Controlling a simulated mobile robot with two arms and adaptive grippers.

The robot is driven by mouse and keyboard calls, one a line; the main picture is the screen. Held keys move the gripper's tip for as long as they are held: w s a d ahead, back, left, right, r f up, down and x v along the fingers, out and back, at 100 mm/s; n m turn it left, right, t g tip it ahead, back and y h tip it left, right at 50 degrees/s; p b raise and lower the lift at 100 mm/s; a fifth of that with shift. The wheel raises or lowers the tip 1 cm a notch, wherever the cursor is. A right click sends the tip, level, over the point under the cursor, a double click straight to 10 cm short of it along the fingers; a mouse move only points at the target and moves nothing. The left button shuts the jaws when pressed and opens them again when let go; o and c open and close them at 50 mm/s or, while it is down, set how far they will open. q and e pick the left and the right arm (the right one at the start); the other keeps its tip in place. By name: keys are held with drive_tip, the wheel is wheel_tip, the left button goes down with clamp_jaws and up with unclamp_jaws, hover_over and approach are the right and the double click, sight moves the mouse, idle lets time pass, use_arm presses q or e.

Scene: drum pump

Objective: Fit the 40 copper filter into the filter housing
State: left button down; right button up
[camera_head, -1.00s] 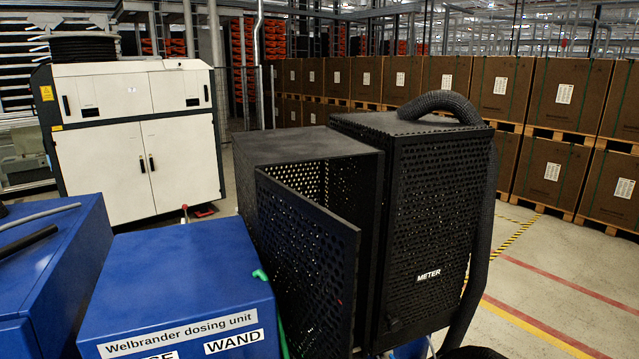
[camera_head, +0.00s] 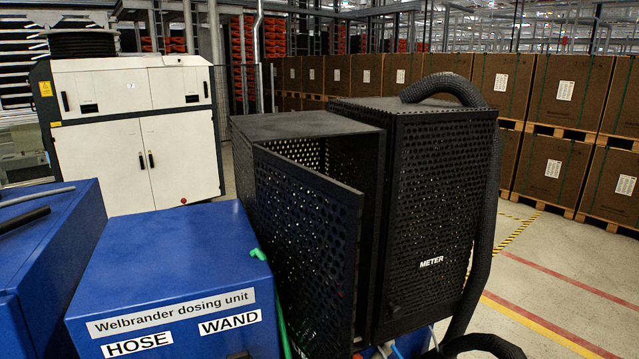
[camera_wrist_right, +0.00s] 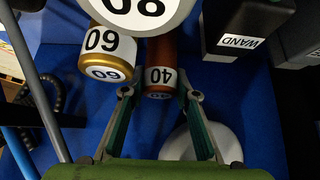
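The copper filter (camera_wrist_right: 160,66) carries the label 40 and shows in the right wrist view, near the top middle. My right gripper (camera_wrist_right: 159,92) is open, with its two green-edged fingers angled toward the copper filter. The fingertips are on either side of the filter's labelled end, with gaps visible; I cannot tell how far the filter reaches between them. My left gripper is not in view. I cannot identify the filter housing for sure in either view.
A gold filter marked 60 (camera_wrist_right: 107,52) and a larger one marked 80 (camera_wrist_right: 130,12) crowd the copper filter. A white round object (camera_wrist_right: 215,143) lies below right. The head view shows a black perforated cabinet (camera_head: 305,235) with its door open and a blue dosing unit (camera_head: 180,260).

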drive_tip(key=shift+c, duration=0.8)
drive_tip(key=shift+r+p, duration=1.6)
drive_tip(key=shift+r, duration=4.05)
drive_tip(key=shift+s+d, duration=0.75)
drive_tip(key=shift+s, duration=1.1)
drive_tip(key=shift+s+d, duration=0.8)
drive_tip(key=shift+s, duration=1.05)
drive_tip(key=shift+s+d, duration=0.75)
drive_tip(key=shift+s, duration=1.1)
